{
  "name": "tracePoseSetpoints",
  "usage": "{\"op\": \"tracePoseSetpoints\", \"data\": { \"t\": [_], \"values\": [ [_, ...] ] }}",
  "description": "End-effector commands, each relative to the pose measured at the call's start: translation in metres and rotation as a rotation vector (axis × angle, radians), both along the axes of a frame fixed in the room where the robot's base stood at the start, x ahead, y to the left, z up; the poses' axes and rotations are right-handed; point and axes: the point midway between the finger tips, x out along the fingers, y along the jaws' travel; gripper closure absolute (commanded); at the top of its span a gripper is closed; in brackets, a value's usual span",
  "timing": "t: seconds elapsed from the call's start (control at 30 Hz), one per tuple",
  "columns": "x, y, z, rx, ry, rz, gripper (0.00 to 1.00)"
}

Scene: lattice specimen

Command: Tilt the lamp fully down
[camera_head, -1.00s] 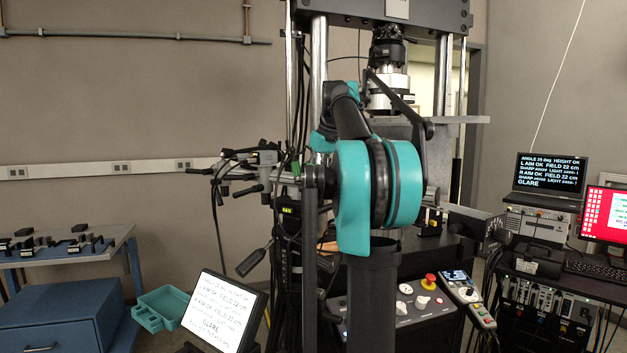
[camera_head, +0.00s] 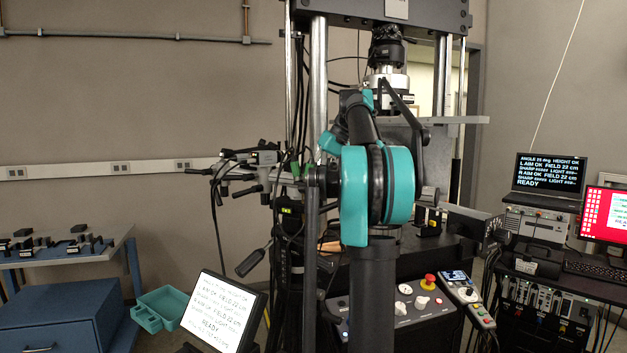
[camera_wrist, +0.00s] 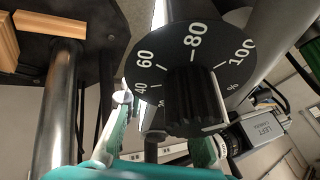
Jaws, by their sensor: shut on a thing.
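In the wrist view a round black dial (camera_wrist: 160,63) marked 40, 60, 80, 100 and a percent sign fills the upper middle, with a ribbed black knob (camera_wrist: 190,95) standing out from it. The teal, pale-tipped fingers of my gripper (camera_wrist: 166,125) lie on either side of the knob's lower end, shut on it; the exact contact is partly hidden. No lamp head can be made out for certain. In the head view my own teal and black arm hides my gripper and what it holds.
A box labelled LEFT CAMERA (camera_wrist: 265,130) sits close right of the dial. A bright metal column (camera_wrist: 58,110) stands at left. In the head view, a tablet (camera_head: 220,312) and a laptop (camera_head: 549,178) read READY. A control panel (camera_head: 405,308) stands low in front.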

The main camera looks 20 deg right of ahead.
Motion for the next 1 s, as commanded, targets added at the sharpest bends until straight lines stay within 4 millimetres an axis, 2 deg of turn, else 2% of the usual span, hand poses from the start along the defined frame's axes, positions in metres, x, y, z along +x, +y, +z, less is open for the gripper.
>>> {"op": "tracePoseSetpoints", "data": {
  "t": [0.07, 0.1, 0.2, 0.5, 0.63, 1.0],
  "values": [
    [-0.001, 0.001, 0.0, 0.002, 0.001, 0.001, 1.0],
    [-0.001, 0.001, 0.0, 0.002, 0.001, 0.001, 0.71],
    [0.0, 0.001, 0.0, 0.001, 0.001, 0.001, 0.58],
    [0.0, 0.0, 0.001, 0.0, 0.001, 0.0, 0.57],
    [-0.002, -0.004, 0.007, -0.001, 0.0, 0.0, 0.57],
    [-0.019, -0.033, 0.065, 0.0, 0.0, -0.001, 0.57]
  ]
}}
